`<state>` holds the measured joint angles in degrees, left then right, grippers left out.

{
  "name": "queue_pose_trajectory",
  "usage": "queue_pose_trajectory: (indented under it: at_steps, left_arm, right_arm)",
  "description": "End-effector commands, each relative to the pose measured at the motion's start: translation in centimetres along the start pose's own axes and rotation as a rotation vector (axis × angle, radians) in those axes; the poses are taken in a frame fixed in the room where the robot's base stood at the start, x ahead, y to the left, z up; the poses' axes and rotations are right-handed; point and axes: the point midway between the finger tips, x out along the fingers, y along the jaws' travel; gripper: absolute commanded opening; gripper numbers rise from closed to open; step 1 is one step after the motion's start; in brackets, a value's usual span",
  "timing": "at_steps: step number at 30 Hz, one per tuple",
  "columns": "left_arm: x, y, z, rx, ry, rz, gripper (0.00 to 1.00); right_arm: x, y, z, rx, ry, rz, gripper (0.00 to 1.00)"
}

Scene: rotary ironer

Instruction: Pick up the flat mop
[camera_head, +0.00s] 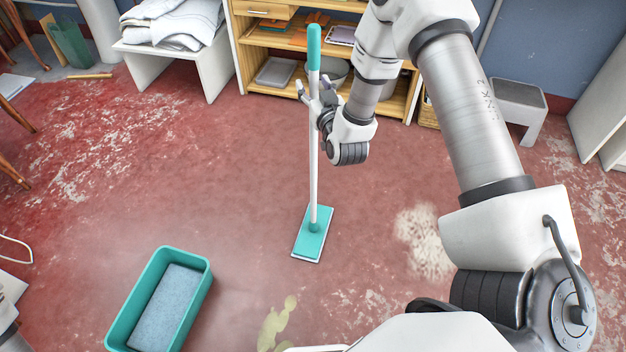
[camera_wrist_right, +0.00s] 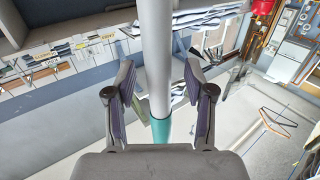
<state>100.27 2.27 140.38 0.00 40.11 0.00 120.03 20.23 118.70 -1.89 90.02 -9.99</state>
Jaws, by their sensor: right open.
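The flat mop (camera_head: 313,165) stands upright on the red floor, with a teal grip at the top, a white pole and a flat teal head (camera_head: 312,235) resting on the floor. My right gripper (camera_head: 308,95) is at the upper part of the pole, just below the teal grip. In the right wrist view the mop pole (camera_wrist_right: 157,60) runs between the two fingers of the open right gripper (camera_wrist_right: 157,90), with a gap visible on each side. The teal grip shows low in that view. My left gripper is not in view.
A teal bucket (camera_head: 119,318) with a grey-blue inside stands at the lower left. A wooden shelf (camera_head: 245,60) and a white bench (camera_head: 146,65) with folded towels stand at the back. A grey-topped stool (camera_head: 519,94) is at the right. Floor around the mop head is clear.

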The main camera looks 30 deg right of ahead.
Motion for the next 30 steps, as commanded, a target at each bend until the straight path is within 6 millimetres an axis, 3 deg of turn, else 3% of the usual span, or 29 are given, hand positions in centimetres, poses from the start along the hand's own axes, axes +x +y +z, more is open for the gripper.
queue_pose_trajectory:
  at_steps: [8, 12, 13, 24, 30]
  left_arm:
    - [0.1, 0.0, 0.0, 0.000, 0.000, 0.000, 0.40]
    - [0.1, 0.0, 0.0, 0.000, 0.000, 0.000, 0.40]
    - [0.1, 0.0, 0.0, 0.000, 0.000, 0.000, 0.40]
    - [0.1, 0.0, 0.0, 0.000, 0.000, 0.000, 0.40]
    - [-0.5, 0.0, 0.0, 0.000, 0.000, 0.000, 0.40]
  right_arm:
    - [0.9, 0.0, 0.0, 0.000, -0.002, -0.001, 0.54]
    - [0.8, 0.0, 0.0, 0.000, -0.002, -0.001, 0.04]
    - [0.8, 0.0, 0.0, 0.000, -0.002, -0.001, 0.00]
    - [0.8, 0.0, -0.1, 0.000, 0.000, -0.001, 0.00]
    - [0.8, -0.1, -1.5, 0.002, 0.000, -0.001, 0.00]
